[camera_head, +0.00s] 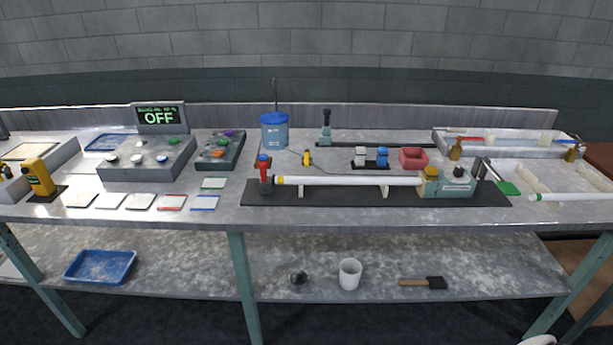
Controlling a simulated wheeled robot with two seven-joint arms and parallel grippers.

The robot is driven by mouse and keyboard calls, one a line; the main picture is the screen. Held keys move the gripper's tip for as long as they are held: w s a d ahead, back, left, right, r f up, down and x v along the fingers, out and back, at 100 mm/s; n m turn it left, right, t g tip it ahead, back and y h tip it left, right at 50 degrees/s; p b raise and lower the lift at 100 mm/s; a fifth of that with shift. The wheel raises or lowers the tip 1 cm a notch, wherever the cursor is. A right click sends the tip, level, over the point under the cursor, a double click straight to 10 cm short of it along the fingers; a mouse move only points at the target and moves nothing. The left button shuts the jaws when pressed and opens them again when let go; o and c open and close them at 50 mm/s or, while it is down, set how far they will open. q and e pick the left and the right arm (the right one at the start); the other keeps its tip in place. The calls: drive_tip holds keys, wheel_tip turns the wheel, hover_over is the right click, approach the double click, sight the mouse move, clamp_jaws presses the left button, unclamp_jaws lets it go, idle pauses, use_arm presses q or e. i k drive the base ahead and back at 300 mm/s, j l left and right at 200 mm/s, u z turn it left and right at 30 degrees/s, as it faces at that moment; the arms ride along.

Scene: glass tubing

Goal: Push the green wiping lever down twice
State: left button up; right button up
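The green wiping lever (508,188) is at the right of the workbench, a green flat end on a dark arm that slopes down to the right. It is beside the grey-green machine block (452,184) at the right end of the long glass tube setup. The long white tube (345,181) lies horizontally on supports over a dark base plate (320,199). Neither of my grippers shows in the head view. A small white shape (539,340) is cut off at the bottom right edge, and I cannot tell what it is.
A white tube with a green end (575,196) lies right of the lever. A red bin (413,158) and blue bucket (274,132) stand farther back. A display reading OFF (159,117) is at left.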

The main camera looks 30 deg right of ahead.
sight(508, 189)
drive_tip(key=z, duration=2.2)
